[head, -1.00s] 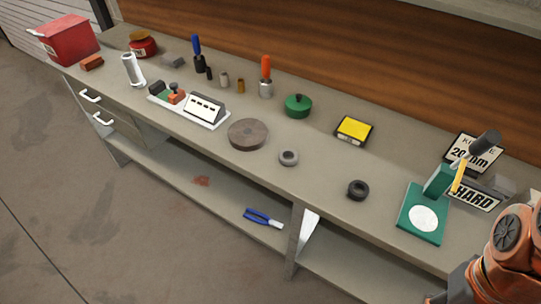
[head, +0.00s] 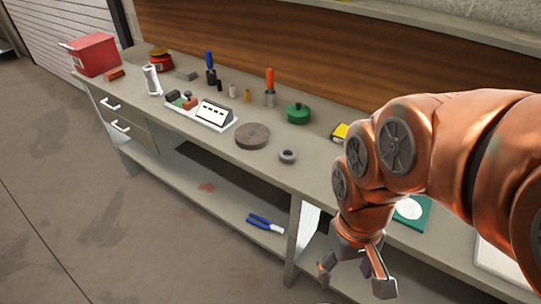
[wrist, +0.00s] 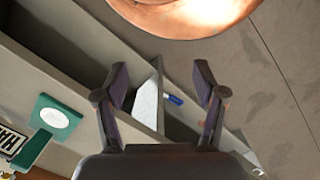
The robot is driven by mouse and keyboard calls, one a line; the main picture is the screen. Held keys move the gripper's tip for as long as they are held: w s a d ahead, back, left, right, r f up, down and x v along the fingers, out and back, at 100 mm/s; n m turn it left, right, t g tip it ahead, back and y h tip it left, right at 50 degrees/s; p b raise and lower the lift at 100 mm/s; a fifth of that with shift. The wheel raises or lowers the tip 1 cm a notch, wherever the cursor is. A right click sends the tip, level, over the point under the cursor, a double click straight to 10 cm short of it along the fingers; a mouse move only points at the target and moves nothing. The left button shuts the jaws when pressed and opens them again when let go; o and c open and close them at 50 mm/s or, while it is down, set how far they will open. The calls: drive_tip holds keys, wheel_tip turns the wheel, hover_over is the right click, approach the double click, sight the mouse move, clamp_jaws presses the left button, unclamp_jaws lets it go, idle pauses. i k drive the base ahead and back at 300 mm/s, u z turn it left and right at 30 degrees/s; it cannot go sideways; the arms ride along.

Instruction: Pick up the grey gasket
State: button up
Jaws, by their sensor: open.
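The grey gasket (head: 288,156) is a small light-grey ring lying flat near the front edge of the workbench (head: 335,178) in the head view. My gripper (head: 354,281) is open and empty, below and to the right of the gasket in the picture. It appears in front of the bench's lower shelf. The wrist view shows both fingers of my gripper (wrist: 160,78) spread apart with nothing between them. I cannot make out the gasket in the wrist view.
A round brown disc (head: 253,136) lies left of the gasket, and a green lidded pot (head: 298,113) stands behind it. A white tray (head: 233,127) is farther left. Blue-handled pliers (head: 265,223) lie on the lower shelf. My arm hides much of the bench's right side.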

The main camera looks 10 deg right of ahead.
sight(286, 160)
drive_tip(key=u, duration=1.5)
drive_tip(key=i, duration=2.5)
drive_tip(key=z, duration=3.45)
